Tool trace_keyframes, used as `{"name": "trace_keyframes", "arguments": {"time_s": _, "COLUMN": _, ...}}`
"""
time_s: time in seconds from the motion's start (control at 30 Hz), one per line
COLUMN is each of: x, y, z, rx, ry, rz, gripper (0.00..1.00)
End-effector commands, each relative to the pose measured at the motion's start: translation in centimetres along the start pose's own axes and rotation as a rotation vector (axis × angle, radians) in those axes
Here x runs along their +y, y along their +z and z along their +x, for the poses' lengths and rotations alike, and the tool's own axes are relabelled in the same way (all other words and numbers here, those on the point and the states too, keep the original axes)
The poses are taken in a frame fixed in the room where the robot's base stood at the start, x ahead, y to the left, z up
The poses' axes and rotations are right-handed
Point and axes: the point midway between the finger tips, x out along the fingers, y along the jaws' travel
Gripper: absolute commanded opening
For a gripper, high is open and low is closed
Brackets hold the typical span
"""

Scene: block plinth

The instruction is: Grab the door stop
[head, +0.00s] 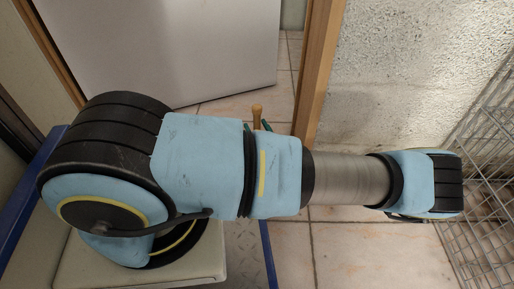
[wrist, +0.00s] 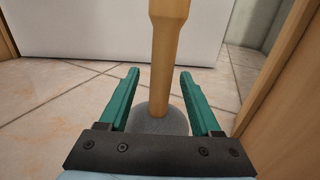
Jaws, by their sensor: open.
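The door stop shows in the wrist view as an upright tan wooden handle (wrist: 164,60) on a rounded grey base (wrist: 160,122). My gripper (wrist: 158,74) has two green fingers, open, one on each side of the handle. Small gaps show between the handle and the fingertips, so the fingers are not closed on it. The handle's top is cut off in the wrist view. In the head view the handle's top (head: 257,113) sticks up behind my arm, between the green fingertips; the base is hidden there.
A white door panel (head: 165,45) stands behind the door stop. A wooden door frame (head: 319,70) is close on the right, with a rough plaster wall (head: 410,75) beyond it. A wire rack (head: 485,190) stands at the far right. Tiled floor (head: 365,255) lies clear in front.

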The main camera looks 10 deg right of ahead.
Motion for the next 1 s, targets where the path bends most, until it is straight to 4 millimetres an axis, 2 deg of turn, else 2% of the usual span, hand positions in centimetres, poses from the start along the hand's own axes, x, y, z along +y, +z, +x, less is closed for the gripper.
{"name": "trace_keyframes", "arguments": {"time_s": 0.1, "x": -0.02, "y": 0.04, "z": -0.04, "rx": 0.0, "ry": 0.0, "rz": 0.0, "gripper": 0.62}}
{"name": "trace_keyframes", "arguments": {"time_s": 0.67, "x": -0.01, "y": 0.01, "z": -0.07, "rx": 0.0, "ry": 0.0, "rz": 0.0, "gripper": 0.0}}
{"name": "trace_keyframes", "arguments": {"time_s": 1.0, "x": 0.02, "y": 0.0, "z": -0.07, "rx": 0.0, "ry": 0.0, "rz": 0.0, "gripper": 0.0}}
